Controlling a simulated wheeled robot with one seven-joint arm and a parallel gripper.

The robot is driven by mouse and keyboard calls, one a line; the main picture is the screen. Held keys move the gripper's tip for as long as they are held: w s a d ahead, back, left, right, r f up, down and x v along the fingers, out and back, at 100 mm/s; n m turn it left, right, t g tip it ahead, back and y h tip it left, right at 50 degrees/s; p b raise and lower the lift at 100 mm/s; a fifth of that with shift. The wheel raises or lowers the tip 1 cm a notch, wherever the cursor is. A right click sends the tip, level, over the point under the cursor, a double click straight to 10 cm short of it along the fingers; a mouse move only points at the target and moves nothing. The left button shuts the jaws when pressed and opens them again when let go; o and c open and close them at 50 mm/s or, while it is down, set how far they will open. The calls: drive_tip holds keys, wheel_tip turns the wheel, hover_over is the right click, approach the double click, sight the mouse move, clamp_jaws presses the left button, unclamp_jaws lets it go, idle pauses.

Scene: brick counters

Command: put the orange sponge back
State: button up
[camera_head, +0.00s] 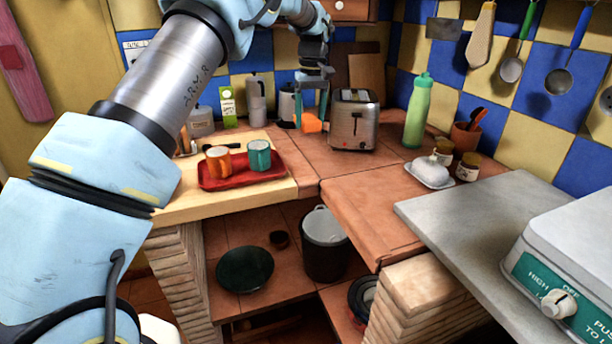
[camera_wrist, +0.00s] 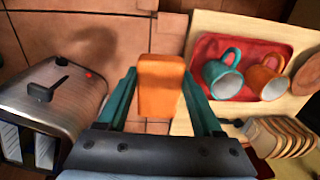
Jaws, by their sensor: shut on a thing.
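The orange sponge (camera_head: 312,123) is in my gripper (camera_head: 311,112), to the left of the toaster. In the wrist view the sponge (camera_wrist: 161,84) sits between the two green fingers of my gripper (camera_wrist: 160,95), which is shut on it. The sponge appears to be above the tiled counter (camera_head: 300,160); the head view does not show clearly how high.
The silver toaster (camera_head: 354,120) stands close on the right. A red tray (camera_head: 242,170) with an orange mug (camera_head: 218,161) and a teal mug (camera_head: 259,155) lies to the left. A green bottle (camera_head: 417,112) stands farther right. The counter in front of the toaster is clear.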

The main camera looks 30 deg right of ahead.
sight(310, 119)
wheel_tip(310, 119, down, 3)
drive_tip(key=shift+f+h+b, duration=0.1)
drive_tip(key=shift+h+b, duration=0.2)
drive_tip(key=shift+b, duration=0.85)
wheel_tip(310, 119, down, 10)
drive_tip(key=shift+p, duration=1.25)
drive_tip(key=shift+f, duration=0.15)
drive_tip(key=o, duration=1.2)
wheel_tip(310, 119, up, 12)
drive_tip(key=shift+r+b, duration=0.1)
drive_tip(key=shift+b, duration=1.05)
